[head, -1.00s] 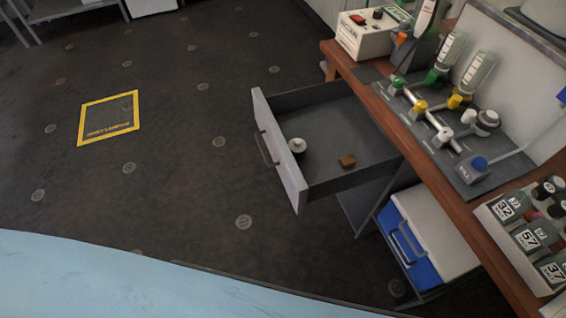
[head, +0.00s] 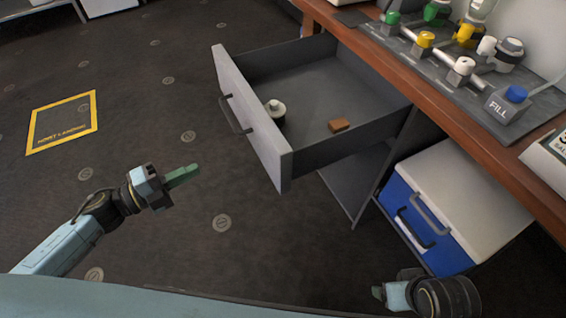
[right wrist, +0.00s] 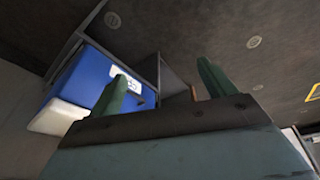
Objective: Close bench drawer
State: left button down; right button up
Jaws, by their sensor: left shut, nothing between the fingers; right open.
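The bench drawer (head: 252,118) is pulled far out from under the wooden bench. Its pale front panel has a dark bar handle (head: 234,114) facing left. Inside lie a white-topped dark round object (head: 275,110) and a small brown block (head: 339,125). My left gripper (head: 184,175) is shut and empty, left of the drawer front and apart from it, its green fingers pointing right. My right gripper (head: 378,292) is low at the bottom of the head view, below the drawer. In the right wrist view its two green fingers (right wrist: 165,88) are spread with nothing between them.
A blue and white cooler box (head: 450,205) stands under the bench, right of the drawer. The wooden bench top (head: 430,88) carries a valve panel (head: 450,75) with coloured knobs. Open dark floor lies left of the drawer, with a yellow-framed marking (head: 62,122).

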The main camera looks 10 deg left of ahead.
pick_arm(q)
jog(key=d+m+g+h, duration=0.1)
jog(key=m, duration=0.1)
jog(key=b, duration=0.2)
send_near(261, 147)
jog(key=x, duration=0.4)
jog(key=shift+b+x, duration=0.5)
jog(key=shift+x, duration=0.95)
pick_arm(e)
notch_tip(261, 147, up, 7)
jog(key=w+a+t, duration=0.2)
jog(key=shift+w+a+f+t+y, duration=0.15)
jog(key=shift+w+t+y, duration=0.15)
jog(key=shift+t+y, duration=0.1)
pick_arm(q)
jog(key=shift+w+f, duration=0.1)
pick_arm(e)
jog(key=shift+s, duration=0.1)
